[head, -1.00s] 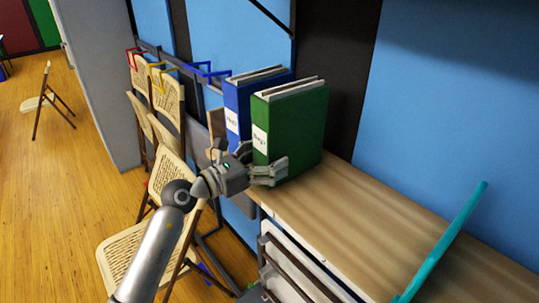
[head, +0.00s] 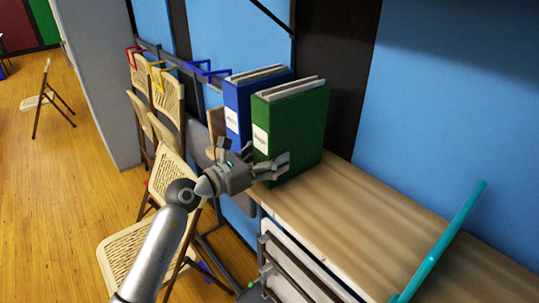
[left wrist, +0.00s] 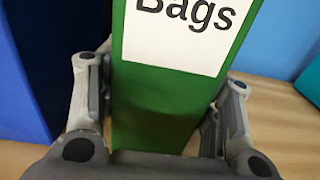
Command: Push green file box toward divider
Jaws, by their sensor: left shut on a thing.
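The green file box (head: 301,128) stands upright on the wooden top, with a white label that reads "Bags" in the left wrist view (left wrist: 150,115). My left gripper (head: 254,158) is at its label side, low down. In the left wrist view one finger (left wrist: 86,92) lies on each side of the box, and the gripper is shut on it. A blue file box (head: 238,108) stands upright just behind and left of the green one. A teal upright panel (head: 445,236) stands at the right on the wooden top; I cannot tell if it is the divider. My right gripper is not in view.
The wooden top (head: 375,215) is clear between the green box and the teal panel. Folding chairs (head: 160,195) stand on the floor at the left, near my left arm. A blue wall panel (head: 440,110) runs behind the top.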

